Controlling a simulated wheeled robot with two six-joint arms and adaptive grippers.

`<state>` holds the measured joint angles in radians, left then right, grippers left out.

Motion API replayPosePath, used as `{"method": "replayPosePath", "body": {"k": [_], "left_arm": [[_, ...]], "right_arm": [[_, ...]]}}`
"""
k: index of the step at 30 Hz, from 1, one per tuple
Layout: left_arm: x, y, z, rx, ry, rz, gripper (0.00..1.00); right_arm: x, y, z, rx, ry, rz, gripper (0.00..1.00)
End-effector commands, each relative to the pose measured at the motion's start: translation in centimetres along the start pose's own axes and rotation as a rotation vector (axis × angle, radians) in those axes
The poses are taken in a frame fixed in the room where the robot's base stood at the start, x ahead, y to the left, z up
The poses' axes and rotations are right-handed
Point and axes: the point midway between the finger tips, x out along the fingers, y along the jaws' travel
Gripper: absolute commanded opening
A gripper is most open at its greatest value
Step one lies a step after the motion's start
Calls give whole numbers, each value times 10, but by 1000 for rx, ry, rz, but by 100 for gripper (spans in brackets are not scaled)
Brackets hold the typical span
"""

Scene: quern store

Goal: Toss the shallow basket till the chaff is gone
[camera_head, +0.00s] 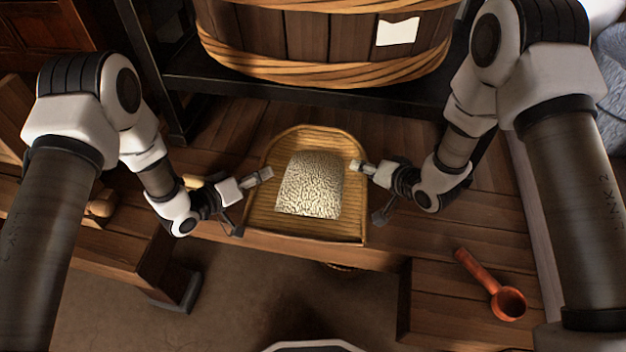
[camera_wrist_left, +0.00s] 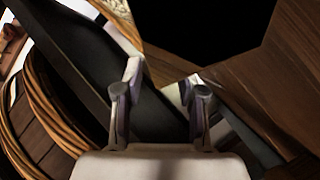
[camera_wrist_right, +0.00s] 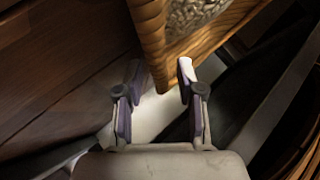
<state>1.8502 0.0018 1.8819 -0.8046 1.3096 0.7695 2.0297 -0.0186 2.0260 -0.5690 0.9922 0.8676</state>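The shallow basket (camera_head: 300,228) is a woven tan tray with a rounded back, lying on the wooden bench. A pale, speckled heap (camera_head: 310,185) covers its middle; I cannot tell grain from chaff in it. My left gripper (camera_head: 266,173) is at the basket's left rim, its fingers apart in the left wrist view (camera_wrist_left: 163,85). My right gripper (camera_head: 358,166) is at the right rim, its fingers also apart in the right wrist view (camera_wrist_right: 161,80). There the basket's edge (camera_wrist_right: 148,25) reaches near the fingertips. Whether the rim sits between either pair of fingers is unclear.
A large wooden tub (camera_head: 330,45) bound with hoops stands on a dark frame behind the basket. A reddish-brown ladle (camera_head: 490,285) lies on the bench at front right. Grey sacking (camera_head: 612,80) is at the far right. The bench's front edge runs just before the basket.

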Motion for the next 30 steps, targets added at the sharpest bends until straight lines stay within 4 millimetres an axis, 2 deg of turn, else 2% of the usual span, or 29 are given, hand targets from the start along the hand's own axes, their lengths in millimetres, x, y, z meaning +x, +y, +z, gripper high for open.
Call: {"method": "replayPosePath", "body": {"k": [3, 10, 11, 13, 14, 25, 30], "left_arm": [[6, 0, 0, 1, 0, 0, 39], [7, 0, 0, 0, 0, 0, 39], [6, 0, 0, 0, 0, 0, 32], [6, 0, 0, 0, 0, 0, 7], [6, 0, 0, 0, 0, 0, 0], [6, 1, 0, 1, 0, 0, 0], [2, 11, -10, 1, 0, 0, 0]], "right_arm": [[6, 0, 0, 1, 1, -1, 38], [6, 0, 0, 1, 1, 0, 38], [6, 0, 0, 1, 1, 0, 31], [6, 0, 0, 1, 1, 0, 6], [6, 0, 0, 1, 1, 0, 0], [6, -1, -1, 0, 1, -1, 0], [-2, -10, -9, 0, 1, -1, 0]]}}
